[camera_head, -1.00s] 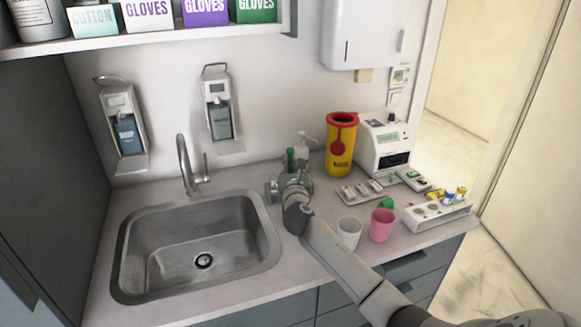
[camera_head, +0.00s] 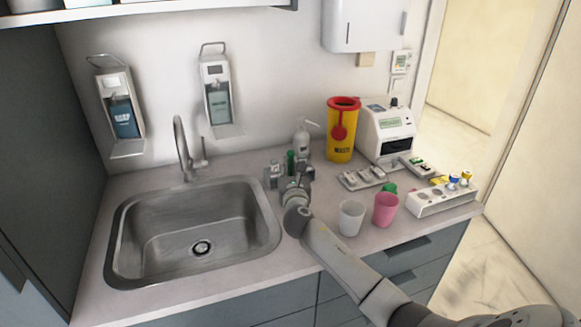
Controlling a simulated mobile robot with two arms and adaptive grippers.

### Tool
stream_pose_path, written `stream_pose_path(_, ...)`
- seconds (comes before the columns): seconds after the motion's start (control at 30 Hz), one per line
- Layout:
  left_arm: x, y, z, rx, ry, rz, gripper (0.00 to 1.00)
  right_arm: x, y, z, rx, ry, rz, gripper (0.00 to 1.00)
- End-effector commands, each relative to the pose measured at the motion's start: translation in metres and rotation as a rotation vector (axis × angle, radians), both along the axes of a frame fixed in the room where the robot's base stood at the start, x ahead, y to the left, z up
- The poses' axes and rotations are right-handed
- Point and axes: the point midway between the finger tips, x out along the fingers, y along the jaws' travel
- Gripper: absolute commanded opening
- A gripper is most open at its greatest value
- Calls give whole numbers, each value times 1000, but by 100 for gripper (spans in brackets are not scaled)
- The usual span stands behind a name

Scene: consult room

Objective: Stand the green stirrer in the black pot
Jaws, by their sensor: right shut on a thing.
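My right gripper (camera_head: 287,176) is over the counter, just right of the sink and in front of a pump bottle. It is shut on the green stirrer (camera_head: 290,158), whose upper part stands roughly upright above the fingers. The stirrer's lower part is hidden by the gripper. I cannot make out the black pot; my gripper and wrist cover that patch of counter. My left gripper is out of view.
The sink (camera_head: 200,248) lies to the left, with its tap (camera_head: 183,150). A pump bottle (camera_head: 302,145) and a yellow bin (camera_head: 341,140) stand behind. A white cup (camera_head: 350,218), a pink cup (camera_head: 385,210) and a white rack (camera_head: 425,207) are to the right.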

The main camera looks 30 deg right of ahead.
Motion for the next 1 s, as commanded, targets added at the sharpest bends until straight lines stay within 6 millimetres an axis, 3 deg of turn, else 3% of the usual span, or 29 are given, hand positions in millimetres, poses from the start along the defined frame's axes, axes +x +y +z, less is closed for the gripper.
stream_pose_path(0.2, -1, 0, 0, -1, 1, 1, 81, 0, 0, 0, 0, 0, 0, 0)
stream_pose_path(0.23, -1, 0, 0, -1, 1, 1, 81, 0, 0, 0, 0, 0, 0, 14)
stream_pose_path(0.4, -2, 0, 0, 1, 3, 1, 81, 0, 0, 0, 0, 0, 0, 36)
stream_pose_path(0.77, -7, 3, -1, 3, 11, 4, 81, -2, 1, 0, 0, 0, 0, 36)
stream_pose_path(1.0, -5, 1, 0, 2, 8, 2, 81, -23, 13, 0, -1, 0, 2, 36)
